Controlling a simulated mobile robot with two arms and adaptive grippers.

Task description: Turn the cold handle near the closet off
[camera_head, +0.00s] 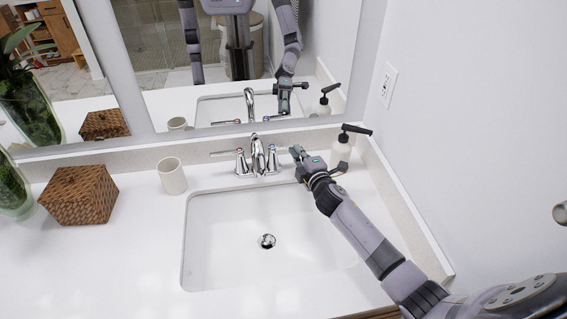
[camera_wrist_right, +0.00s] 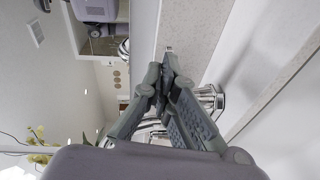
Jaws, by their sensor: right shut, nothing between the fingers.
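The chrome faucet (camera_head: 258,157) stands behind the white sink. Its left handle (camera_head: 241,163) has a red mark and its lever points left. The cold handle (camera_head: 273,158), on the right with a blue mark, has its lever running right toward my right gripper (camera_head: 297,152). My right gripper is shut and empty at the lever's outer end; I cannot tell whether they touch. In the right wrist view, the closed fingertips (camera_wrist_right: 167,62) meet in front of a counter edge, and a chrome fitting (camera_wrist_right: 211,100) shows beside the right finger. My left gripper is not directly in view.
A soap dispenser (camera_head: 342,150) with a black pump stands close behind my right gripper. A white cup (camera_head: 172,176) and a woven box (camera_head: 79,195) are to the left on the counter (camera_head: 130,260). The mirror (camera_head: 165,85) and the right wall (camera_head: 450,120) bound the space.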

